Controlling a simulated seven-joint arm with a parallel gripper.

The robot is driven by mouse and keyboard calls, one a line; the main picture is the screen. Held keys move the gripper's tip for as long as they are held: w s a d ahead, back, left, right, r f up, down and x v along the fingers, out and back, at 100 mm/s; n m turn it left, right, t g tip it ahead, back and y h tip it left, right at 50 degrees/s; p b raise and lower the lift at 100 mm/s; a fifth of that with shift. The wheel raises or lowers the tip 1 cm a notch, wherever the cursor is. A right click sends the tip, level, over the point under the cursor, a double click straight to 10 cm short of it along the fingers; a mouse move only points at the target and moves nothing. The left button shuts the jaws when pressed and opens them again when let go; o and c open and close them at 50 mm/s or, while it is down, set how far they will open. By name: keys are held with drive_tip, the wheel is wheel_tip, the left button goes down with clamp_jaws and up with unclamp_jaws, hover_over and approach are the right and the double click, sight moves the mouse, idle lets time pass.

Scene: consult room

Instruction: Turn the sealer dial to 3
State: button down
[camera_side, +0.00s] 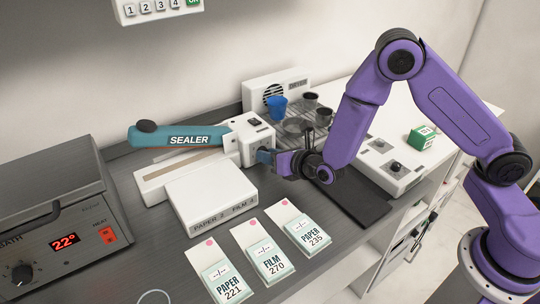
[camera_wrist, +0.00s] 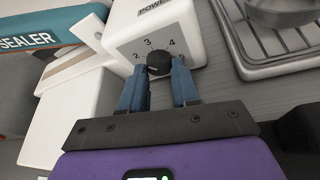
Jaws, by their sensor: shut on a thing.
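The sealer (camera_side: 180,138) has a teal arm over a white base, with a white control box (camera_side: 246,140) at its right end. It also shows in the wrist view (camera_wrist: 50,38). The black dial (camera_wrist: 158,62) is on the control box's face, with numbers 2, 3 and 4 visible around it. My gripper (camera_wrist: 160,70) is shut on the dial, one blue finger on each side. In the side view my gripper (camera_side: 264,157) is at the control box and hides the dial. I cannot clearly tell which number the dial points to.
Paper and film packs (camera_side: 265,255) lie in front. A rack with a blue cup (camera_side: 276,107) and dark cups is behind my gripper. A heater reading 22° (camera_side: 65,242) stands at left.

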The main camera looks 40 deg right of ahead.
drive_tip(key=shift+d+f+m+t+y, duration=0.1)
drive_tip(key=shift+m+t+y, duration=0.2)
drive_tip(key=shift+m+y, duration=0.9)
drive_tip(key=shift+m, duration=0.4)
drive_tip(key=c, duration=0.8)
unclamp_jaws()
drive_tip(key=shift+h, duration=0.3)
drive_tip(key=shift+c, duration=0.2)
